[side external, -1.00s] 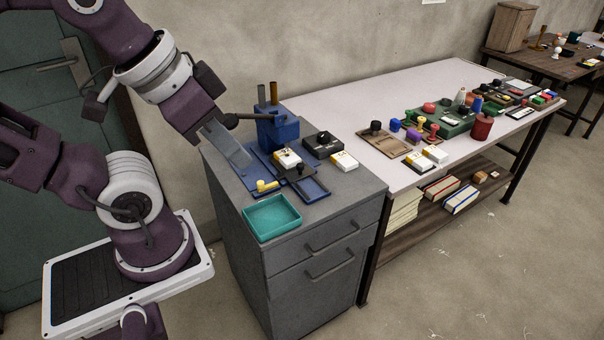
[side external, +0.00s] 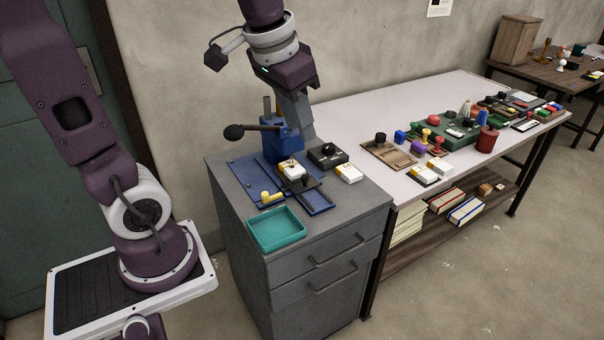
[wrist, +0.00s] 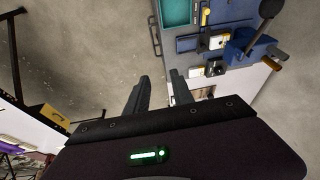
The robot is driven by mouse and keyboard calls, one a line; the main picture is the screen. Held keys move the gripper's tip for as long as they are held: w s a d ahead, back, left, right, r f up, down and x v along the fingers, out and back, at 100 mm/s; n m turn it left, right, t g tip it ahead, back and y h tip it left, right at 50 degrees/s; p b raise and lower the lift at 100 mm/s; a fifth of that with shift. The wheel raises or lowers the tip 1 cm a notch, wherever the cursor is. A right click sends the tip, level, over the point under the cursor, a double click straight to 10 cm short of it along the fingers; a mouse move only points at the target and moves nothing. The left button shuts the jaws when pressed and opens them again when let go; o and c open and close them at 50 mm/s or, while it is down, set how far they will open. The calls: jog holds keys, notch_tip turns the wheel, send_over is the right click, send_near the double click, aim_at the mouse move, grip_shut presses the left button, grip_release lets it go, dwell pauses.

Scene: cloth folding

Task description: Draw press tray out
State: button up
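A blue press (side external: 279,138) with a black-knobbed lever (side external: 233,132) stands at the back of the grey cabinet. A blue base plate (side external: 248,180) extends forward from it, with a yellow handle (side external: 268,197) near its front. A dark plate with a white-and-yellow block (side external: 291,170) lies in front of the press; I cannot tell which part is the tray. My gripper (side external: 306,134) points down beside the press's right side, above the cabinet. In the wrist view its fingers (wrist: 159,85) are apart and empty, with the press (wrist: 240,48) off to the right.
A teal open tray (side external: 275,229) sits at the cabinet's front left corner. A black box (side external: 327,156) and another white-and-yellow box (side external: 348,173) stand right of the press. The adjoining white table (side external: 370,112) carries many stamps and a brown board (side external: 392,154).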

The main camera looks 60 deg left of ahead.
jog(key=w+a+f+g, duration=0.2)
jog(key=w+a+f, duration=0.6)
jog(key=w+a, duration=0.15)
jog(key=n+g, duration=0.1)
jog(key=g, duration=0.1)
send_over(305, 176)
jog(key=shift+h, duration=0.3)
jog(key=f, duration=1.4)
jog(key=shift+d, duration=0.2)
jog(key=f, duration=0.7)
jog(key=shift+a+f, duration=0.1)
jog(key=shift+a, duration=0.1)
grip_shut()
